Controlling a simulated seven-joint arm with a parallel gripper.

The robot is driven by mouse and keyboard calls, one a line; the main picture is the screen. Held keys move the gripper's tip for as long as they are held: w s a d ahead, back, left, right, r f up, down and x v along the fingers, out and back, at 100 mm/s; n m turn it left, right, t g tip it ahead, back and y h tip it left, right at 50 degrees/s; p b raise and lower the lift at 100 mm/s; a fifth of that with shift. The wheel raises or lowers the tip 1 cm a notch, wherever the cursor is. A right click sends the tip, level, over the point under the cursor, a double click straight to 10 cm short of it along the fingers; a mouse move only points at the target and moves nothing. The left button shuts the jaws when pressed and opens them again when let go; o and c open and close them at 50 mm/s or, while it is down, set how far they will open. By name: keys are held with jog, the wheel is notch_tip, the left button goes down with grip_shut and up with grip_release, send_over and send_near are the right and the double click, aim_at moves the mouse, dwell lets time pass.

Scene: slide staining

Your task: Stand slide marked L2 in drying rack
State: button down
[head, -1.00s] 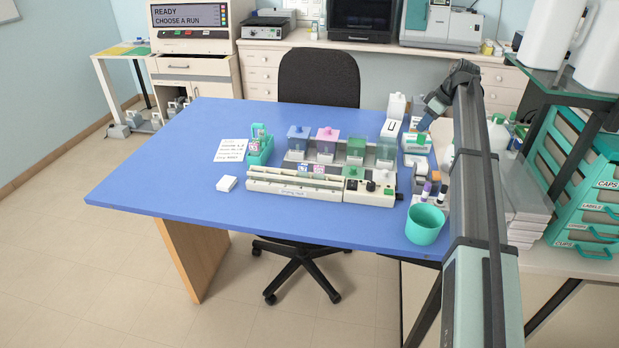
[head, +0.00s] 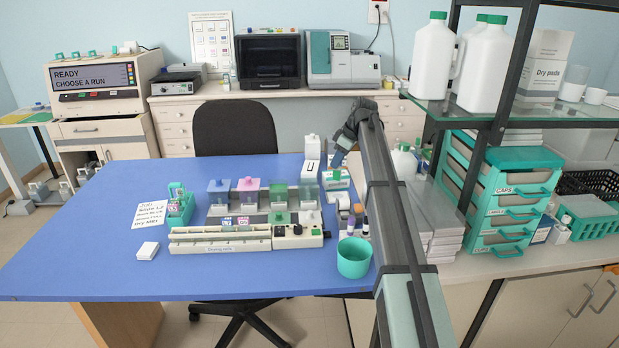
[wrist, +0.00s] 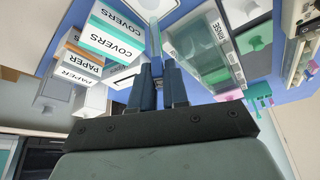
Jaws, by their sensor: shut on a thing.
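My gripper (head: 338,159) hangs over the right side of the blue table, beside the covers box. In the wrist view its fingers (wrist: 160,88) are close together on something thin, perhaps a slide; its mark cannot be read. The long cream drying rack (head: 222,246) lies at the table's front, well left of my gripper. A teal slide holder (head: 180,212) with labelled slides stands left of the rack.
Blue, pink and green lidded jars (head: 248,188) stand behind the rack. The rinse jar (wrist: 200,50) and covers boxes (wrist: 115,38) flank my fingers. A teal cup (head: 353,258) stands front right. A note (head: 150,214) and white block (head: 147,251) lie left; the table's left is clear.

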jog(key=s+a+n, duration=0.2)
jog(key=s+a, duration=0.5)
jog(key=a, duration=0.7)
jog(key=s+a+r+n+g, duration=0.1)
jog(key=s+a, duration=0.6)
jog(key=a, duration=0.8)
jog(key=s+a+n+g, duration=0.1)
jog(key=s+a, duration=0.6)
jog(key=a, duration=0.8)
jog(key=shift+s+a+r+n+y, duration=0.25)
jog(key=shift+r+n+y, duration=0.05)
jog(key=shift+n, duration=0.6)
jog(key=shift+f, duration=0.1)
jog(key=shift+f, duration=3.75)
jog(key=shift+f, duration=0.3)
jog(key=c, duration=1.1)
grip_release()
jog(key=shift+o, duration=0.2)
